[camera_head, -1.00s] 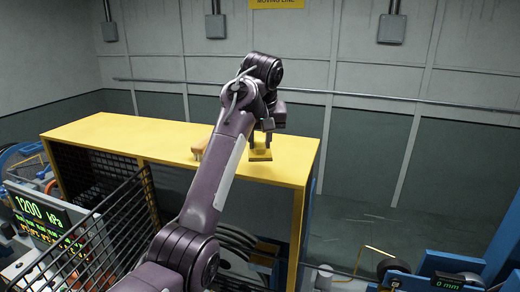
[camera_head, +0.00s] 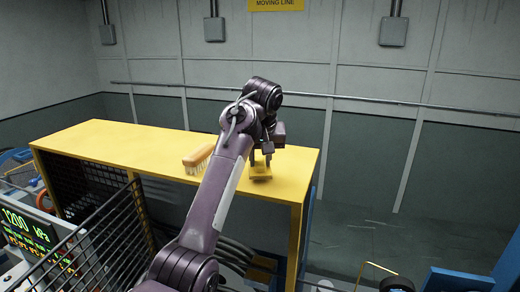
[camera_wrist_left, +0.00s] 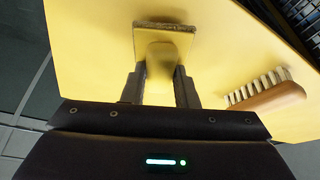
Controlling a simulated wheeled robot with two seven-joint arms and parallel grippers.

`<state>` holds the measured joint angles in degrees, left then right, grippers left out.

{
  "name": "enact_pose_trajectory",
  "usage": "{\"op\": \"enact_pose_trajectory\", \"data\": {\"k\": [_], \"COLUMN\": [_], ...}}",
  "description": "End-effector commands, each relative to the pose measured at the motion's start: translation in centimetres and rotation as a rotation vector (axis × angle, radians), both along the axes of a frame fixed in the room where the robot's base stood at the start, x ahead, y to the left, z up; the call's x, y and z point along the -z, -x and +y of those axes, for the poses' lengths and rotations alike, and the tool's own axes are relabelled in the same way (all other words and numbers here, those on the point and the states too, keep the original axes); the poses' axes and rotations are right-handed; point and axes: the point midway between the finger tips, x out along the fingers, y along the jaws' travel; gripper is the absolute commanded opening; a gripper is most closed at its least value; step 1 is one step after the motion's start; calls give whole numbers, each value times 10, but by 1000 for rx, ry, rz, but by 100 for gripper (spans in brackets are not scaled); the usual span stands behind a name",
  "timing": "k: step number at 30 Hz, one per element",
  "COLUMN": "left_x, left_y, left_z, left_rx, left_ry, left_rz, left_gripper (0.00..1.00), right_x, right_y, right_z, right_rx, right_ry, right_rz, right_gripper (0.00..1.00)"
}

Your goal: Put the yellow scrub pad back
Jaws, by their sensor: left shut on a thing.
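The yellow scrub pad (camera_head: 260,175) is a small block with a brownish scrubbing layer and a raised yellow grip. My left gripper (camera_head: 261,159) is above it, over the right part of the yellow cabinet top (camera_head: 115,140). In the left wrist view the two fingers (camera_wrist_left: 158,84) are shut on the grip of the pad (camera_wrist_left: 163,40). The pad is at or just above the yellow surface; I cannot tell if it touches. My right gripper is not in view.
A wooden-backed brush (camera_head: 197,158) with pale bristles lies on the same top, left of the pad, and shows in the left wrist view (camera_wrist_left: 270,96). A black railing (camera_head: 110,240) stands in front. The cabinet's right edge drops to open floor.

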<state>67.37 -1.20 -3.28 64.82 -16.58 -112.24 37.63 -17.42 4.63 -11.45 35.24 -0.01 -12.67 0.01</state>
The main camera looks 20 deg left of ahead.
Motion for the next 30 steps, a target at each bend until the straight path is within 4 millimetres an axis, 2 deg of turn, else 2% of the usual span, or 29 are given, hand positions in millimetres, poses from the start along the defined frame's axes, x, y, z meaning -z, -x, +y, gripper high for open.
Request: {"op": "enact_pose_trajectory", "data": {"k": [1, 5, 16, 30], "left_x": [2, 5, 5, 14], "left_y": [0, 0, 0, 0], "left_z": [0, 0, 0, 0], "left_rx": [-1, -1, -1, 0], "left_ry": [0, 0, 0, 0], "left_rz": [-1, -1, -1, -1], "left_gripper": [1, 1, 1, 1], "right_x": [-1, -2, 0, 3], "right_y": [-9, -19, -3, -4], "right_z": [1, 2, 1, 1], "right_rx": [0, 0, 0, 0], "right_ry": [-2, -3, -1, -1], "right_rz": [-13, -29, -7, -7], "right_gripper": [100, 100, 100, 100]}}
